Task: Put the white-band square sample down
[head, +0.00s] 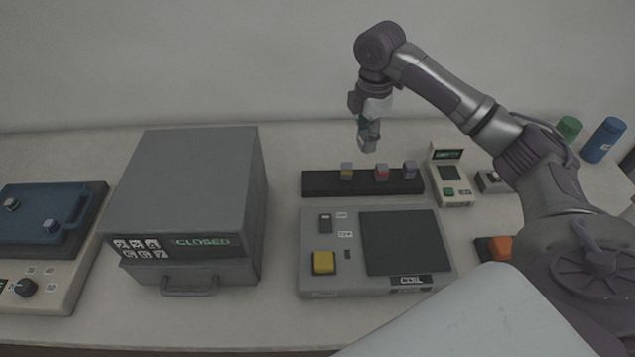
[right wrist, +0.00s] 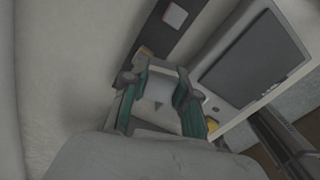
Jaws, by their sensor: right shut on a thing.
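My right gripper (head: 368,143) hangs pointing down above and behind the black rack (head: 320,184), clear of the bench. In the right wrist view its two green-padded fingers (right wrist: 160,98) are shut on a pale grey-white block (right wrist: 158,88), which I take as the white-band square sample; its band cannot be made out. The rack holds a yellow-band sample (head: 346,172), a red-band sample (head: 381,173) and a purple-band sample (head: 409,169). The rack's left end shows bare. My left gripper is not in view.
A grey box (head: 195,180) reading CLOSED stands left. A small device with a screen (head: 449,174) is right of the rack.

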